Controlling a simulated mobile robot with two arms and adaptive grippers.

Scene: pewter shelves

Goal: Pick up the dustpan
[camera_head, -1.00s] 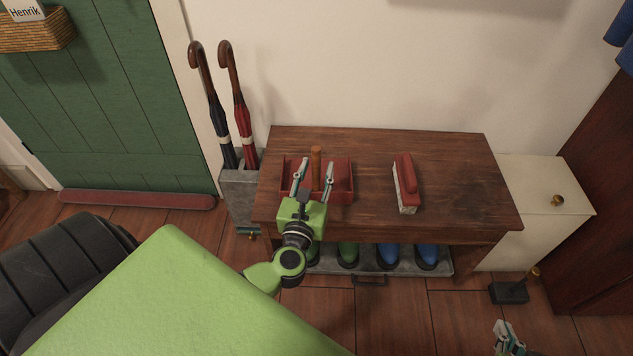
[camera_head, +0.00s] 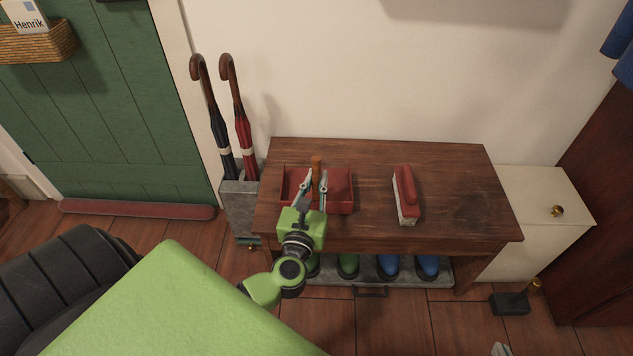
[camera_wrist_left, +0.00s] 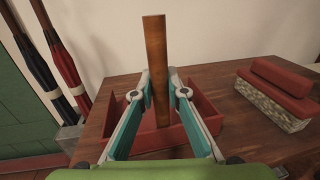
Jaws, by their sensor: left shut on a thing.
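The dustpan (camera_head: 341,190) is a red pan with an upright brown wooden handle (camera_head: 317,166). It sits on the left part of the wooden bench. My left gripper (camera_head: 310,183) is shut on the handle, one finger on each side, above the pan. The left wrist view shows the handle (camera_wrist_left: 156,65) rising between the fingers (camera_wrist_left: 162,92), with the red pan (camera_wrist_left: 203,108) behind and below them. Only a small tip of my right gripper (camera_head: 501,350) shows at the bottom edge; its jaws are cut off.
A red brush (camera_head: 406,190) lies on the bench (camera_head: 450,180), right of the dustpan. Two umbrellas (camera_head: 238,125) stand in a grey holder (camera_head: 240,205) at the bench's left. Boots (camera_head: 388,266) stand beneath. A white cabinet (camera_head: 530,235) adjoins the right side.

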